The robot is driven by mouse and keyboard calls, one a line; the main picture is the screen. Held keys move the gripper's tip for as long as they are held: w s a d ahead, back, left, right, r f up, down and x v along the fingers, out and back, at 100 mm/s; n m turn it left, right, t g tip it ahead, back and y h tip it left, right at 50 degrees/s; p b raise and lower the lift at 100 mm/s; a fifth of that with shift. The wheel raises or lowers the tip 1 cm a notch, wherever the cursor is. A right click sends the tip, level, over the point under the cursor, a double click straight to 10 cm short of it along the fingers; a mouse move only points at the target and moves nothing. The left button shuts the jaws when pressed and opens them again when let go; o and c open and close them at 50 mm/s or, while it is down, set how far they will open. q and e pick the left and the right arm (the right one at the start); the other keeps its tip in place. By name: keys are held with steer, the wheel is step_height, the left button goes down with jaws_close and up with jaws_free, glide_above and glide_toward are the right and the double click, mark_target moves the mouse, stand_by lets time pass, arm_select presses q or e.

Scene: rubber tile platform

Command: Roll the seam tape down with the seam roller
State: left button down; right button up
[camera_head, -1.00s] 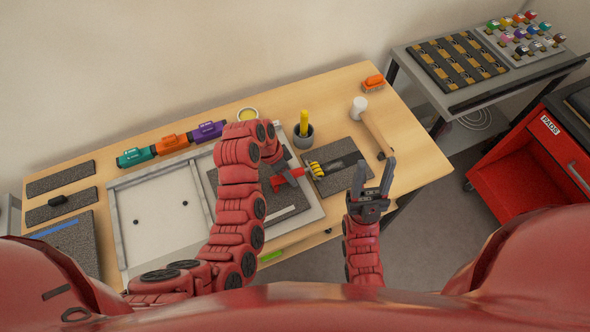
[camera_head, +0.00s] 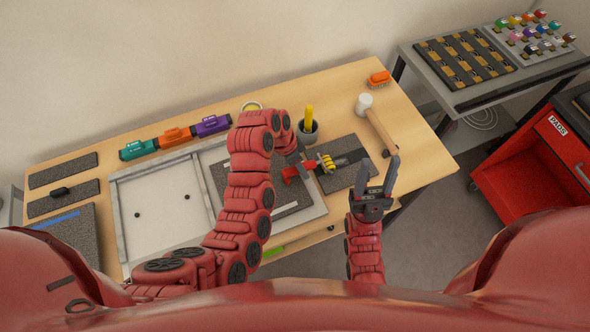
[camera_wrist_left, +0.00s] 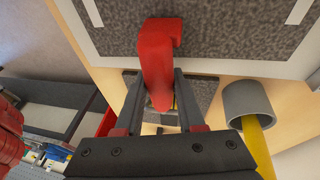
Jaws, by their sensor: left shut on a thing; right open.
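My left gripper (camera_head: 301,158) is shut on a red tool, taken to be the seam roller (camera_head: 292,172). In the left wrist view this red part (camera_wrist_left: 158,50) stands between the fingers (camera_wrist_left: 158,90) and reaches over the dark speckled tile. A yellow and black ribbed piece (camera_head: 326,163) shows beside it; whether it is the tool's handle is unclear. The dark tile (camera_head: 278,192) lies in a pale frame. Pale strips, possibly the seam tape, lie on it, one near the front (camera_head: 285,210). My right gripper (camera_head: 377,178) is open and empty at the table's front right.
A grey cup (camera_head: 307,132) with a yellow-handled item stands behind the tile. A dark mat (camera_head: 345,176) and a mallet (camera_head: 375,122) lie to the right. Teal, orange and purple blocks (camera_head: 174,137) line the back. A red cabinet (camera_head: 520,165) stands at the right.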

mark_target(323, 160)
arm_select(q)
steer(key=shift+d, duration=0.1)
steer(key=shift+w+d+b, duration=0.25)
steer(key=shift+d+b, duration=0.05)
steer(key=shift+d, duration=0.25)
steer(key=shift+w+d+b, duration=0.2)
steer(key=shift+d+b, duration=0.1)
steer(key=shift+d, duration=0.2)
steer(key=shift+w+d+r, duration=0.1)
steer(key=shift+w+d, duration=0.1)
steer(key=shift+d, duration=0.35)
steer(key=shift+w+d+f+b, duration=0.1)
steer(key=shift+w+d+b, duration=0.1)
steer(key=shift+d+b, duration=0.25)
steer(key=shift+w+d+f+b, duration=0.1)
steer(key=shift+w+d+b, duration=0.05)
steer(key=shift+d+b, duration=0.3)
steer(key=shift+w+d, duration=0.25)
steer(key=shift+d, duration=0.45)
steer(key=shift+b, duration=0.3)
